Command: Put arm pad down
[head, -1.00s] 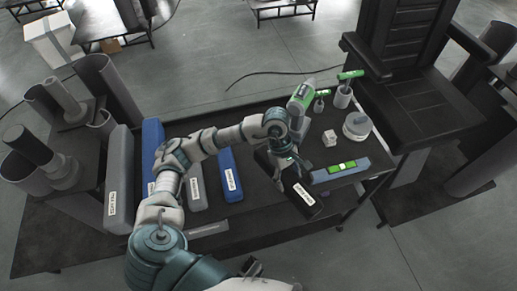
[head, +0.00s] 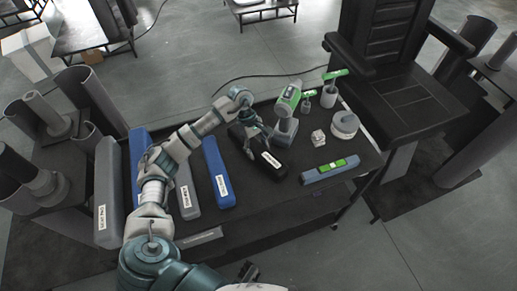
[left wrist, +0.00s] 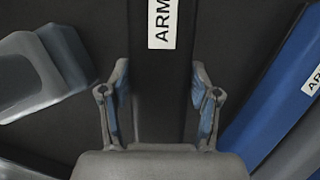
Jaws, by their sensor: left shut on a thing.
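A black arm pad with a white label (head: 280,168) is in the middle of the dark table in the head view. My left gripper (head: 255,135) is shut on it from above. In the left wrist view the fingers of my left gripper (left wrist: 163,105) stand on both sides of the black arm pad (left wrist: 162,75), whose label begins "ARM". The pad looks level with the table top; I cannot tell whether its underside touches it. A dark part at the bottom edge of the head view may be my right gripper; its fingers cannot be made out.
Left of the pad lie a blue pad (head: 214,165), a grey pad (head: 184,180) and more long pads. A green and grey drill (head: 286,115) stands close on the right. A blue-grey bar with a green part (head: 326,171), a white cube (head: 318,138) and a round container (head: 345,125) are farther right.

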